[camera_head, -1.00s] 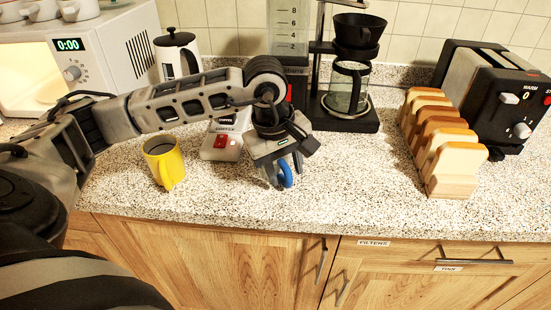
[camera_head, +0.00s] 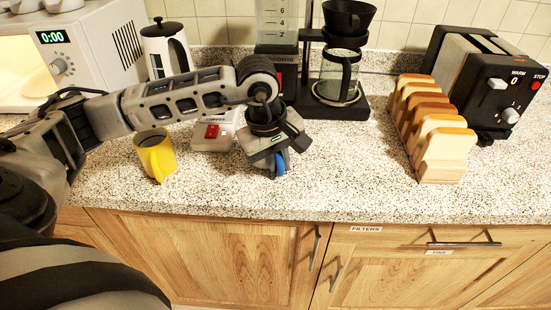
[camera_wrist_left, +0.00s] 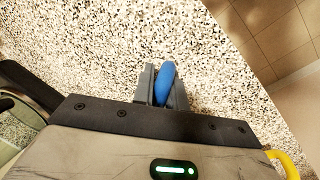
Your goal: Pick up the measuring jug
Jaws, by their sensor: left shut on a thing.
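My left gripper (camera_head: 277,163) is over the counter in the middle of the head view, pointing down. Its fingers are shut on a blue part (camera_head: 280,165), which also shows as a smooth upright oval between the grey fingers in the left wrist view (camera_wrist_left: 165,82). The blue part may be the measuring jug's handle; no jug body can be made out around it, and the gripper hides what is behind. I cannot tell whether the blue part touches the counter. My right gripper is out of view.
A yellow mug (camera_head: 157,158) stands left of the gripper. Behind are a scale with a red button (camera_head: 212,133) and a coffee maker with a glass carafe (camera_head: 338,78). A toast rack (camera_head: 440,173) and toaster (camera_head: 490,90) stand right. The counter between gripper and rack is clear.

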